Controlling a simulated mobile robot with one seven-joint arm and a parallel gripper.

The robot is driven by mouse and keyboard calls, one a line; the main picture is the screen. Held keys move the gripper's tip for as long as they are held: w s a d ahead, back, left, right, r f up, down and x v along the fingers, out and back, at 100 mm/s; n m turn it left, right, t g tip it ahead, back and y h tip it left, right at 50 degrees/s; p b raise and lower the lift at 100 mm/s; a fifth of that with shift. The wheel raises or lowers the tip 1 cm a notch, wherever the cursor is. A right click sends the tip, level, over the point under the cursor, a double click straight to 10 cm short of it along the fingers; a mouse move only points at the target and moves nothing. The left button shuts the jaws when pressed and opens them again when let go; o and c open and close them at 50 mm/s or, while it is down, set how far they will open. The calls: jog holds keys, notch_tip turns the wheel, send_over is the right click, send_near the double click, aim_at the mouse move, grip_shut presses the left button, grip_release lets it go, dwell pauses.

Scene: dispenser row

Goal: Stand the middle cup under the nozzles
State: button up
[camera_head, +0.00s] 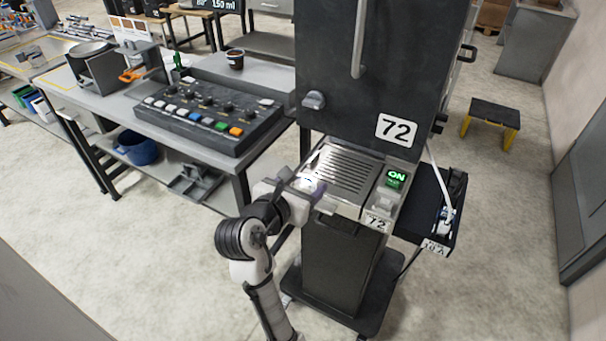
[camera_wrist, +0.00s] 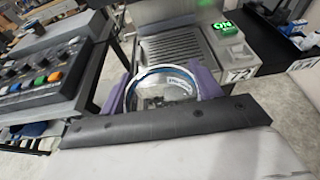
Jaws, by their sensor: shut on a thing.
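My gripper (camera_wrist: 162,84) is shut on a round cup (camera_wrist: 160,100) with a bluish rim, its purple fingers on either side of it in the wrist view. In the head view my gripper (camera_head: 308,186) is at the front left of dispenser 72 (camera_head: 365,75), by the slotted drip grate (camera_head: 345,172). The grate also shows in the wrist view (camera_wrist: 176,46), just beyond the cup. In the head view the held cup is hard to make out. The nozzles are not visible. I cannot tell whether the cup touches the grate.
A green ON panel (camera_head: 396,178) is right of the grate. A workbench with a button console (camera_head: 205,120) stands close on the left, with a dark cup (camera_head: 235,60) behind it. A black side shelf (camera_head: 425,205) is on the right. Floor is open in front.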

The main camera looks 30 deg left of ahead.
jog(key=r+b+x, duration=0.1)
jog(key=x, duration=0.5)
jog(key=r+b+x, duration=0.1)
jog(key=b+x, duration=0.1)
jog(key=x, duration=0.3)
jog(key=w+r+b+x, duration=0.1)
jog(key=r+x, duration=0.1)
jog(key=x, duration=0.4)
jog(key=shift+w+a+f+b, duration=0.1)
jog(key=shift+w+b, duration=0.2)
jog(key=shift+w, duration=0.15)
jog(key=shift+f, duration=0.85)
jog(key=shift+s+f, duration=0.1)
jog(key=shift+f, duration=0.6)
jog(key=o, duration=1)
jog(key=shift+o, duration=0.2)
jog(key=b+v, duration=0.2)
jog(key=v, duration=1.1)
jog(key=shift+s, duration=0.4)
